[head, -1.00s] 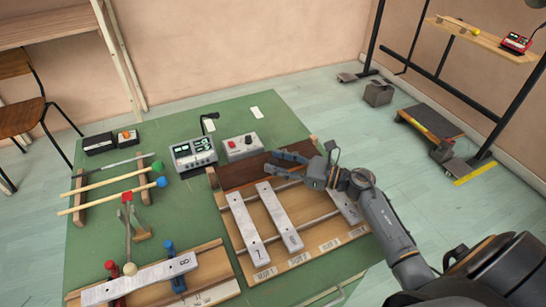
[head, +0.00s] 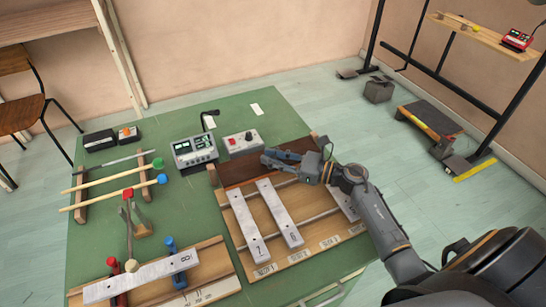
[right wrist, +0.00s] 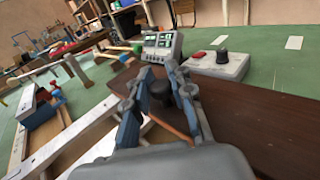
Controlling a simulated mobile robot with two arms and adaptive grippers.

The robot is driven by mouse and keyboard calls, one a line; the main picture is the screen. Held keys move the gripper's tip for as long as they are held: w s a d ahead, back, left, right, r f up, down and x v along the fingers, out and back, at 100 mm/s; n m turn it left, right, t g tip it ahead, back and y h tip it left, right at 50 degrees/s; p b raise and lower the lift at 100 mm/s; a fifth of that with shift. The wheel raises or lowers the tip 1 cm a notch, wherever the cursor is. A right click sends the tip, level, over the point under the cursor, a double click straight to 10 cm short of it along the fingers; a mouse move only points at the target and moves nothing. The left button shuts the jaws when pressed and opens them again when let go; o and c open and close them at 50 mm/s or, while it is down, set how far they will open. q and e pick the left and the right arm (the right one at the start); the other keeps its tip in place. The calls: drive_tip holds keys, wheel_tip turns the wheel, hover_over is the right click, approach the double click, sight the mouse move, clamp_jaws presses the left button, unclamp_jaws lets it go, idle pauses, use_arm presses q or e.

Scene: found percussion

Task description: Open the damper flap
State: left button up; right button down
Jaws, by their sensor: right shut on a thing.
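The damper flap (head: 236,173) is a dark brown board along the back of the wooden bar frame (head: 290,262). It also shows in the right wrist view (right wrist: 262,122), lying flat or nearly so. My right gripper (head: 266,159) reaches over the flap from the right. In the right wrist view, its fingers (right wrist: 159,76) are closed around a dark round knob (right wrist: 160,92) that stands on the flap. In the head view the knob is hidden by the fingers. My left gripper is not in view.
Grey metal bars (head: 248,226) lie on the frame in front of the flap. A meter box (head: 195,151) and a grey control box with a red button (head: 243,143) stand close behind it. Mallets (head: 112,178) rest on the left. The green mat's back right is mostly clear.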

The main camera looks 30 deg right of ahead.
drive_tip(key=w+r+m+g+p, duration=0.1)
drive_tip(key=p, duration=0.2)
drive_tip(key=w+r+m+g+h+p, duration=0.1)
drive_tip(key=p, duration=0.3)
drive_tip(key=r+m+g+h+p, duration=0.1)
drive_tip(key=m+g+p, duration=0.1)
drive_tip(key=p, duration=0.1)
drive_tip(key=shift+w+d+r, duration=0.1)
drive_tip(key=shift+w+d, duration=0.2)
drive_tip(key=shift+w, duration=0.1)
drive_tip(key=shift+w+r+m+g+h+p, duration=0.15)
drive_tip(key=shift+w+m+g+h+p, duration=0.2)
drive_tip(key=shift+w+g+p, duration=0.35)
drive_tip(key=shift+w+d+m+g, duration=0.1)
drive_tip(key=shift+w+m+g, duration=0.25)
drive_tip(key=shift+m+g, duration=0.3)
drive_tip(key=shift+w+m+g+b, duration=0.3)
drive_tip(key=shift+w+g+b, duration=0.3)
drive_tip(key=shift+g, duration=0.15)
drive_tip(key=w+m+g+b, duration=0.1)
drive_tip(key=g+b, duration=0.1)
drive_tip(key=b, duration=0.5)
drive_tip(key=w+m+g+b, duration=0.1)
drive_tip(key=w+g+b, duration=0.1)
drive_tip(key=b, duration=0.4)
drive_tip(key=shift+w+d+f+m+g+b, duration=0.1)
drive_tip(key=shift+w+f+m+g+b, duration=0.1)
drive_tip(key=shift+f+m+g+b, duration=0.25)
drive_tip(key=shift+r, duration=0.1)
